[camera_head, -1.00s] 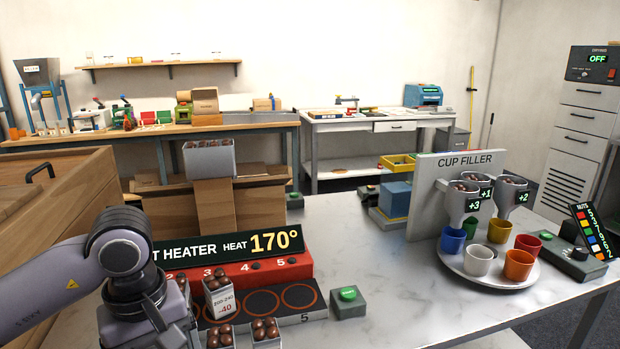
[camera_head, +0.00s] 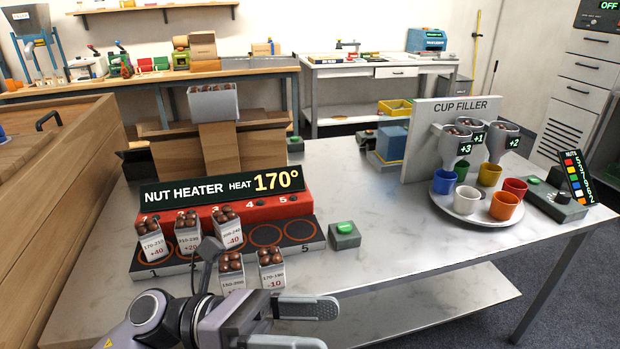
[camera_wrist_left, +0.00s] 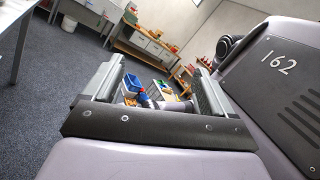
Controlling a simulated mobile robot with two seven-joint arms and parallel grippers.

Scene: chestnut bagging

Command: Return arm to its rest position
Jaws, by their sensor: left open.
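My left arm comes in low at the front of the head view. Its gripper (camera_head: 328,327) points right, with its two fingers apart and nothing seen between them. It is in front of the white cartons of chestnuts and the nut heater (camera_head: 222,188). In the left wrist view the same gripper (camera_wrist_left: 160,66) shows two spread fingers with an empty gap; beyond them are the floor and distant benches. My right gripper is not in view.
Filled cartons stand on the heater's front at left (camera_head: 151,243); two more, including one marked -10 (camera_head: 271,275), stand nearer my arm. A green-button box (camera_head: 344,236) and the cup filler (camera_head: 415,150) with its cup turntable are right. The table middle (camera_head: 390,245) is clear.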

